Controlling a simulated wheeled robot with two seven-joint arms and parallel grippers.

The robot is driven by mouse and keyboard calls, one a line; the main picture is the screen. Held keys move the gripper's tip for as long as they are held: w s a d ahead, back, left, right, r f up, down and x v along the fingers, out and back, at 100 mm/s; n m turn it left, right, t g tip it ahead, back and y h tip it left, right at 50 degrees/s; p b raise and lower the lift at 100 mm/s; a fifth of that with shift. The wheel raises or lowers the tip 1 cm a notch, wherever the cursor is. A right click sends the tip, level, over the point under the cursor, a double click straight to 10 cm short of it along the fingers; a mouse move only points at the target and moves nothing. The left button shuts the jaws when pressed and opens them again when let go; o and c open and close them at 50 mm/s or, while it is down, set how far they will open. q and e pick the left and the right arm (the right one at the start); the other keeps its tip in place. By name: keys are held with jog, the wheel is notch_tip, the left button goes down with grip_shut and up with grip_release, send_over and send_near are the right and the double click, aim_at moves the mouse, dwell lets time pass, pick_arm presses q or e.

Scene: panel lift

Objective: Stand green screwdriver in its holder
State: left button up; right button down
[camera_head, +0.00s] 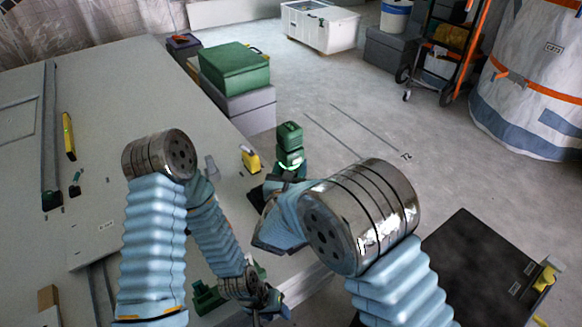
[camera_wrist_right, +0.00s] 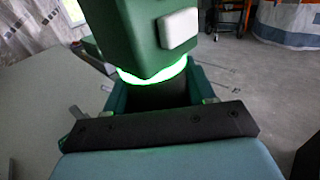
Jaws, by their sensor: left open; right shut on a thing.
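The green screwdriver (camera_head: 289,135) is a chunky green tool with a glowing green ring. It stands roughly upright in my right gripper (camera_head: 277,187), beyond the table's right edge in the head view. In the right wrist view the screwdriver (camera_wrist_right: 150,38) fills the top middle, its dark neck (camera_wrist_right: 160,95) between the jaws. The lower end is hidden. My left gripper (camera_head: 262,300) is open and low at the table's front edge, partly covered by its own arm. A green piece (camera_head: 207,298) shows beside it; I cannot tell whether it is the holder.
The pale table (camera_head: 110,100) bears a yellow tool (camera_head: 250,159), a grey cone (camera_head: 210,166) and a yellow level (camera_head: 69,137). A green case (camera_head: 235,68) sits on grey boxes (camera_head: 245,106) behind. Open concrete floor (camera_head: 350,125) lies to the right, with a black platform (camera_head: 475,270) nearer.

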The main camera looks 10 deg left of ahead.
jog(key=shift+f+b, duration=0.3)
jog(key=shift+b, duration=0.55)
dwell(0.6)
jog(key=shift+f, duration=0.1)
dwell(0.4)
jog(key=shift+f+b, duration=0.65)
jog(key=shift+b, duration=0.05)
jog(key=shift+s+f+b, duration=0.15)
jog(key=shift+f+b, duration=0.4)
jog(key=shift+b, duration=0.2)
